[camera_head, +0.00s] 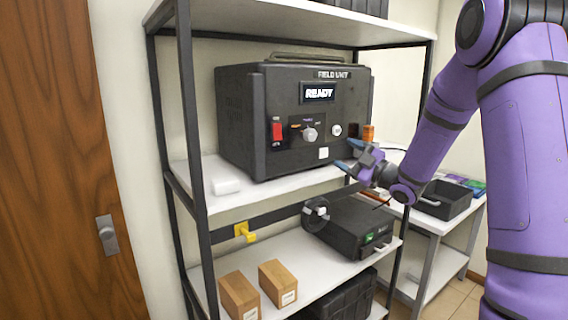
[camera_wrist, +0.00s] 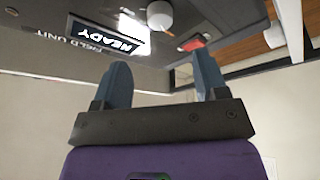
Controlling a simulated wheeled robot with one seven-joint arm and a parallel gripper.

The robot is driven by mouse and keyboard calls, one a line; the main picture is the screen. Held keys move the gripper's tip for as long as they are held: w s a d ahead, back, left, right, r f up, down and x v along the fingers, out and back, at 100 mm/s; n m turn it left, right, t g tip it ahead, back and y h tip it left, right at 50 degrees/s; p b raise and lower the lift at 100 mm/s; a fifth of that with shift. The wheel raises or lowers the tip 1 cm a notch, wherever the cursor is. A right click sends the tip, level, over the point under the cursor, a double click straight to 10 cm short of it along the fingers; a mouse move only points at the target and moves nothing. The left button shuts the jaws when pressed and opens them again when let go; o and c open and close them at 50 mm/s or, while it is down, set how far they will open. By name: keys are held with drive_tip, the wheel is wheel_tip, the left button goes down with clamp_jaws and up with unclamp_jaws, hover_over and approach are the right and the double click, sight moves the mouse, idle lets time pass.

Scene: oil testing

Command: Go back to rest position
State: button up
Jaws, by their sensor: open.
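My gripper (camera_head: 350,157) is at the end of my purple arm, in front of the lower right part of the black field unit (camera_head: 240,120). In the wrist view my gripper (camera_wrist: 162,85) shows two blue-grey fingers spread apart with nothing between them. The field unit (camera_wrist: 90,35) fills the upper part of that view, upside down, with its screen reading READY. In the head view the unit's front has a red switch, a grey knob and a lit READY screen (camera_head: 319,92). I cannot tell whether the fingers touch the unit.
The shelf rack (camera_head: 190,130) holds the unit. A lower shelf has two cardboard boxes (camera_head: 238,296) and a dark case (camera_head: 350,228). A yellow bracket (camera_head: 245,232) is on the rail. A side table with a black bin (camera_head: 443,200) stands right. A wooden door (camera_head: 50,160) is left.

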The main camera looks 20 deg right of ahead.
drive_tip(key=s+a+r+m+g+h, duration=0.3)
drive_tip(key=s+r+m+h, duration=0.45)
drive_tip(key=m+h, duration=0.4)
drive_tip(key=s+a+f+m+g, duration=0.1)
drive_tip(key=s+a+m+g, duration=0.1)
drive_tip(key=s, duration=0.7)
drive_tip(key=s+a+f+m+g, duration=0.2)
drive_tip(key=s+g, duration=0.2)
drive_tip(key=s, duration=0.6)
drive_tip(key=s+a+f+m+g, duration=0.2)
drive_tip(key=s+a+g, duration=0.1)
drive_tip(key=s, duration=0.7)
drive_tip(key=shift+s+f+g, duration=0.2)
drive_tip(key=shift+g, duration=0.1)
drive_tip(key=shift+h, duration=0.25)
drive_tip(key=shift+c, duration=0.4)
